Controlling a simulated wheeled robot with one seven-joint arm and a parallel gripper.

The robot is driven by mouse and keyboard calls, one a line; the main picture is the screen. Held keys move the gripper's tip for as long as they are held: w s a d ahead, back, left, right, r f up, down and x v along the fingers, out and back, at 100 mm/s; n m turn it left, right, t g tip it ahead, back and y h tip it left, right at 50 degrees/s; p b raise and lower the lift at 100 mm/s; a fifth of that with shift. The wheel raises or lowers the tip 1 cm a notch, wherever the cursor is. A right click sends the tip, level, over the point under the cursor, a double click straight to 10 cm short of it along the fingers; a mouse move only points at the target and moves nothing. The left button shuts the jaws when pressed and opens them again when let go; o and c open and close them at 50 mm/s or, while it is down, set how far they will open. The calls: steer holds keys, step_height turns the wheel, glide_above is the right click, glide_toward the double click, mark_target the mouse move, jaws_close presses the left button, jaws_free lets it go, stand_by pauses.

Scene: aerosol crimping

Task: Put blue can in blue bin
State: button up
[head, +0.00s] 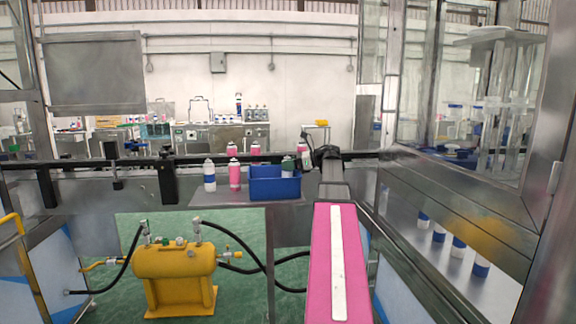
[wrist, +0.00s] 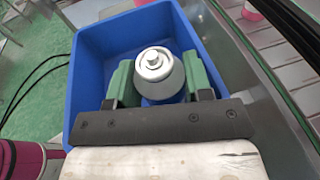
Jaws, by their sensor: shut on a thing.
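The blue bin (head: 275,189) stands on a grey ledge in the middle of the head view and fills much of the wrist view (wrist: 92,52). My gripper (wrist: 158,80) is over the bin, its green fingers shut on a can (wrist: 154,64) with a pale metal top and a white valve. The can is upright between the fingers, within the bin's outline. Its lower body is hidden, so I cannot tell whether it touches the bin floor. A white can with a blue band (head: 209,176) stands left of the bin.
A pink can (head: 235,175) stands beside the bin's left side. More pink cans (head: 255,149) are behind, near the dark rail. Several blue-and-white cans (head: 458,248) stand on the right-hand surface. A yellow tank (head: 175,270) with black hoses is below.

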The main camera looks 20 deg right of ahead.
steer(key=shift+f, duration=0.15)
steer(key=o, duration=1.2)
steer(key=shift+f, duration=0.1)
steer(key=shift+c, duration=0.2)
steer(key=shift+s+d+r, duration=0.1)
steer(key=shift+d+r, duration=0.1)
steer(key=shift+r, duration=0.05)
steer(key=v, duration=1.1)
steer(key=shift+s+d+r, duration=0.15)
steer(key=shift+s+d, duration=0.05)
